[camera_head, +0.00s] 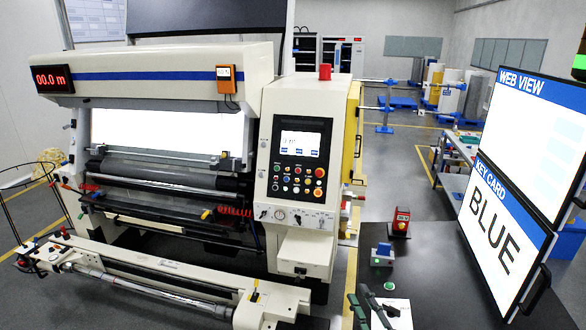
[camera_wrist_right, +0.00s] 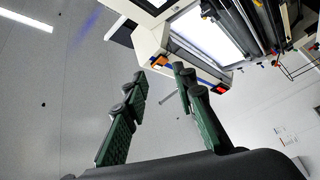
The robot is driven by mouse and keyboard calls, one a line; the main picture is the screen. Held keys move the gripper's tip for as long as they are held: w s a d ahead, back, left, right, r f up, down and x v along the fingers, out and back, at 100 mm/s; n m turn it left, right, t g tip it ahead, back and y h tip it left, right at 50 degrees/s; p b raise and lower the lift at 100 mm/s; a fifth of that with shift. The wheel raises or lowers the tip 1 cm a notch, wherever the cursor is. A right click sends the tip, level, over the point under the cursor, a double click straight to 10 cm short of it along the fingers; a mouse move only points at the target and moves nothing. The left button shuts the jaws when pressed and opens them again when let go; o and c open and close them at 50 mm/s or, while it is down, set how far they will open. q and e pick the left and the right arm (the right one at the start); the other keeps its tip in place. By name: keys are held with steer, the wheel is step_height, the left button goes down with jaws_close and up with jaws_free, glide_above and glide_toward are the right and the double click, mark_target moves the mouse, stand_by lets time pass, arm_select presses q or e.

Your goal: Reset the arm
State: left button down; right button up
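My right gripper (camera_head: 360,296) shows at the bottom of the head view, its dark green fingers over the edge of the dark table. In the right wrist view its two green fingers (camera_wrist_right: 160,76) stand well apart with nothing between them, so it is open and empty. The wrist view is tilted, with the machine at its top right and grey surfaces behind the fingers. My left gripper is not in the head view.
A web machine (camera_head: 170,75) with a control panel (camera_head: 299,160) fills the left and middle. On the dark table (camera_head: 440,275) are a blue-topped block (camera_head: 383,254), a red device (camera_head: 401,221) and a green button (camera_head: 388,286). Screens (camera_head: 500,215) reading WEB VIEW and KEY CARD BLUE stand right.

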steer(key=s+d+f+m+g+h, duration=0.3)
steer(key=s+d+f+m+h, duration=0.15)
steer(key=d+f, duration=0.4)
steer(key=s+d+f+m+g+h, duration=0.35)
steer(key=d+f+m, duration=0.2)
steer(key=f, duration=0.55)
steer(key=s+d+f+m+g, duration=0.2)
steer(key=s+f+g, duration=0.3)
steer(key=s+f, duration=0.6)
steer(key=s+d+f+m+g, duration=0.1)
steer(key=s+f+m+g, duration=0.35)
steer(key=s, duration=0.95)
step_height(320, 180, down, 36)
steer(key=s+a+n+g+y+b, duration=0.1)
steer(key=s+n+b, duration=0.1)
steer(key=b, duration=0.3)
steer(key=s+f+g+b, duration=0.1)
steer(key=s+f+b, duration=0.3)
steer(key=s+f, duration=1.5)
step_height(320, 180, down, 3)
steer(key=shift+s+a+r+n, duration=0.15)
steer(key=shift+r+n, duration=0.05)
steer(key=shift+n, duration=0.25)
